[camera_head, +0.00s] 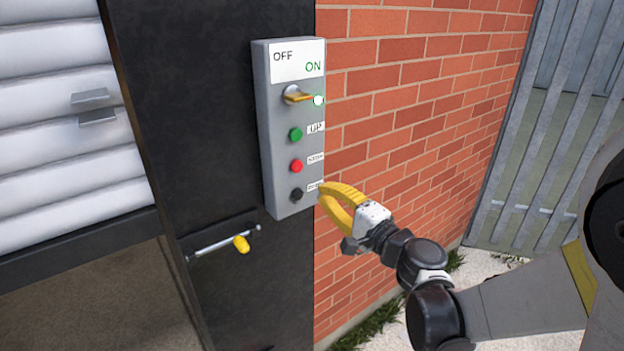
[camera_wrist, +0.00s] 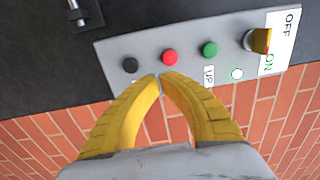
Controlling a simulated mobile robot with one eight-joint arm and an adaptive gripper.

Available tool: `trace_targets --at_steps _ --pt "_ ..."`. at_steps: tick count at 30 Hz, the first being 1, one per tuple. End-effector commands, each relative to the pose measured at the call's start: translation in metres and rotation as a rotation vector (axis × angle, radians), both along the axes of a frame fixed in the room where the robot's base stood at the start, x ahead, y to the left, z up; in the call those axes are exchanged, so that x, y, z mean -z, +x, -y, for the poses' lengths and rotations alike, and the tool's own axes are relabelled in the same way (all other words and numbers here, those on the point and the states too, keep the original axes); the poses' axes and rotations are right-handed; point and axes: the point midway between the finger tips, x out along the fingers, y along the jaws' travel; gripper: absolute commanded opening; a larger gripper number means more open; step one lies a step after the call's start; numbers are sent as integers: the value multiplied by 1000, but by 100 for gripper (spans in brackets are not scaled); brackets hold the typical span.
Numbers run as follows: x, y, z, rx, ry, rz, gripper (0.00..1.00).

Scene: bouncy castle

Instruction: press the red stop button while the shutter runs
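The red stop button (camera_head: 296,166) is on a grey control box (camera_head: 268,135), between the green UP button (camera_head: 296,134) and a black button (camera_head: 297,194). In the wrist view the red button (camera_wrist: 169,57) is in clear view just beyond my fingertips. My gripper (camera_head: 322,194) has yellow fingers with tips together and nothing held. In the wrist view the gripper (camera_wrist: 160,77) points at the box edge between red and black; I cannot tell if it touches. The shutter (camera_head: 70,130) has pale slats above a dark bottom bar; its motion cannot be told from one moment.
A yellow switch (camera_head: 297,95) sits by the ON label, with a lit green-white lamp (camera_head: 318,100) beside it. A metal bolt with a yellow knob (camera_head: 241,244) is on the dark post below the box. A brick wall (camera_head: 400,110) and metal fence (camera_head: 545,130) are right.

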Motion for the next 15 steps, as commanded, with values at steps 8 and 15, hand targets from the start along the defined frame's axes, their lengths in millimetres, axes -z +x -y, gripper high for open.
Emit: trace_targets --at_steps 8,15 --pt "1 -31 23 2 -1 1 0" --pt "2 -35 25 1 0 0 0"
